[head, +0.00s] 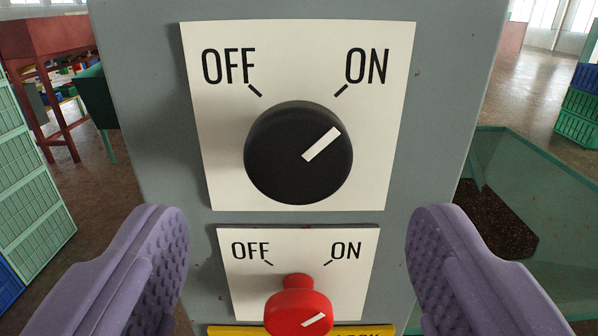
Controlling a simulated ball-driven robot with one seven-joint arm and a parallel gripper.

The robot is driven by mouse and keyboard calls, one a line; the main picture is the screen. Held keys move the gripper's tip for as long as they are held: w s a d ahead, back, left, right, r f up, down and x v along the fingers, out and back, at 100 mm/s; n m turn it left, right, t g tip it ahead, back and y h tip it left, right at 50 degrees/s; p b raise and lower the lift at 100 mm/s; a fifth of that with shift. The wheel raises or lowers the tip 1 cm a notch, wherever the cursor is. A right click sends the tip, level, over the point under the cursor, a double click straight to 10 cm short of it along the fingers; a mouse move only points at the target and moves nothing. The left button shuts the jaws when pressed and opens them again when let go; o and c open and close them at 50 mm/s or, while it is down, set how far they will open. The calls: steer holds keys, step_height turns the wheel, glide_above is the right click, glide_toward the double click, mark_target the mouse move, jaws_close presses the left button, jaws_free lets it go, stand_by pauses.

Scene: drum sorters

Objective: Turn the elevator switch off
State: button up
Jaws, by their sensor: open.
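A black rotary switch knob (275,160) sits on a white OFF/ON label plate (220,110) on a grey panel (140,60). Its white mark points up and right, toward ON. Below it, a red rotary knob (290,312) sits on a smaller OFF/ON plate (240,275), its mark also toward the ON side. Neither plate names the elevator. My gripper (298,250) is open, its two purple fingers spread wide on either side of the lower plate. Nothing is between the fingertips in contact with them. The black knob is above the fingers, the red knob low between them.
A yellow label (235,330) is partly cut off at the bottom. Stacked green crates (30,180) stand at left, with a red frame (40,90) behind. A green bin (535,220) with dark contents is at right. More crates (580,115) stand at far right.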

mark_target(298, 170)
steer(key=w, duration=0.5)
steer(key=shift+w, duration=0.4)
steer(key=shift+c, duration=0.3)
steer(key=c, duration=1)
steer(key=shift+o, duration=0.2)
